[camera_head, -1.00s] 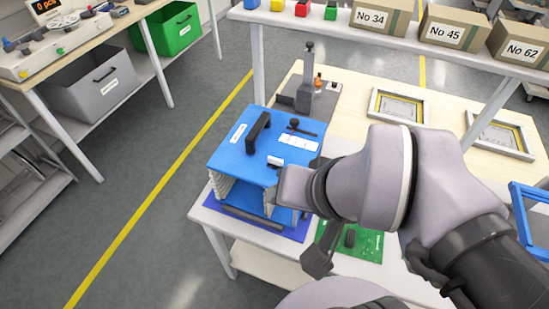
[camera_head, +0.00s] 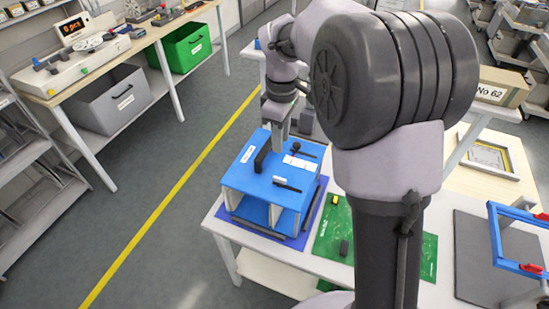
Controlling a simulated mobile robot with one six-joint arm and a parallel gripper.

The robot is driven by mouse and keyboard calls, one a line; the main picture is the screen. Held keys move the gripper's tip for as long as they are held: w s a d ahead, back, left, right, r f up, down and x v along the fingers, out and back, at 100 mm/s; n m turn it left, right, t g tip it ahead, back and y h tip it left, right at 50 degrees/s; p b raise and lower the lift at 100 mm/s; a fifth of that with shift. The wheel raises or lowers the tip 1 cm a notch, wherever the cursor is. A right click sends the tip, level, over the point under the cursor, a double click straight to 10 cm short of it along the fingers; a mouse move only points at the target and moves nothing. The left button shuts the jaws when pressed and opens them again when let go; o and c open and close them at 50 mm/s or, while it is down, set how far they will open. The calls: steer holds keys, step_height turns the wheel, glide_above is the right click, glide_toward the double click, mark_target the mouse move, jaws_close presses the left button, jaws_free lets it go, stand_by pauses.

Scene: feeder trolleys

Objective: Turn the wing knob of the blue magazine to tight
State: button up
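The blue magazine (camera_head: 240,178) stands upright on a blue mat (camera_head: 310,222) on the white table. Its top carries a black bar handle (camera_head: 262,157), white labels (camera_head: 299,163) and a small black knob with a bar (camera_head: 297,147) near the far edge. A second black piece (camera_head: 287,184) lies near the front edge of the top. I cannot make out which way the knob's wings point. My gripper (camera_head: 279,142) points down at the far side of the magazine top, left of the knob. Its finger gap and any contact are unclear.
A green board (camera_head: 333,232) lies right of the magazine, with a dark grey mat (camera_head: 485,255) and a blue frame (camera_head: 497,240) further right. My arm covers much of the table's middle. A grey bin (camera_head: 110,98) and a green bin (camera_head: 188,47) stand at left.

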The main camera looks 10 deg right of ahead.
mark_target(280, 178)
step_height(280, 178, down, 15)
steer(key=b, duration=0.4)
steer(key=shift+f+b, duration=0.2)
steer(key=shift+b, duration=0.15)
steer(key=shift+c, duration=0.2)
jaws_close()
